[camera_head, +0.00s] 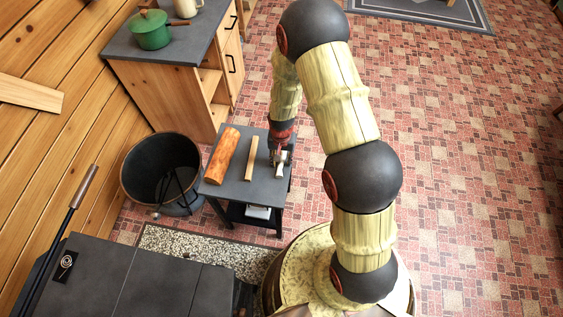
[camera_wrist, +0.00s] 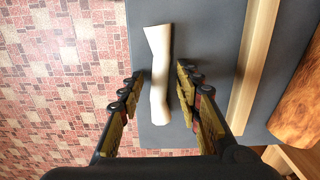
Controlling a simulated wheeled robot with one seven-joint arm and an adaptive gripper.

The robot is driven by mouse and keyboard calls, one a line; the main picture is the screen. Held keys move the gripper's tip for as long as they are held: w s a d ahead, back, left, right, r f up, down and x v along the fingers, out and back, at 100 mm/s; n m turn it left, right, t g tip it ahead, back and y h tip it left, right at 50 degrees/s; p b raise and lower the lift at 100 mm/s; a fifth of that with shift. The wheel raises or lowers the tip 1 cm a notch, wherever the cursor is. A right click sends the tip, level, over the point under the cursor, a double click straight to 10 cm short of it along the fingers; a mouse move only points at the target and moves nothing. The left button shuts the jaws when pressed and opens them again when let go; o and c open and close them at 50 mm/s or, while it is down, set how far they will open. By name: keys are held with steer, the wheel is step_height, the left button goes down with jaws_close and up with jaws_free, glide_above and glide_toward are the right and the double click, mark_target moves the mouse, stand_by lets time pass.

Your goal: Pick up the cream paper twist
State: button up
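The cream paper twist (camera_wrist: 157,75) lies on the small dark grey table (camera_wrist: 208,40), near its edge, in the wrist view. In the head view it shows as a small pale piece (camera_head: 279,171) under my gripper (camera_head: 280,157). In the wrist view my gripper (camera_wrist: 158,88) is open, with one finger on each side of the twist. The left finger is over the table edge and the right finger is close beside the twist. I cannot tell whether either finger touches it.
On the same table lie a pale wooden stick (camera_head: 251,158) and an orange-brown log (camera_head: 222,155). A black bucket (camera_head: 133,182) stands left of the table. A wooden cabinet (camera_head: 180,93) with a green pot (camera_head: 149,32) is behind. A dark stove (camera_head: 110,285) is at front left. Brick-patterned floor at right is clear.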

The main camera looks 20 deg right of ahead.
steer(key=c, duration=0.6)
steer(key=shift+o, duration=0.2)
steer(key=shift+r, duration=0.1)
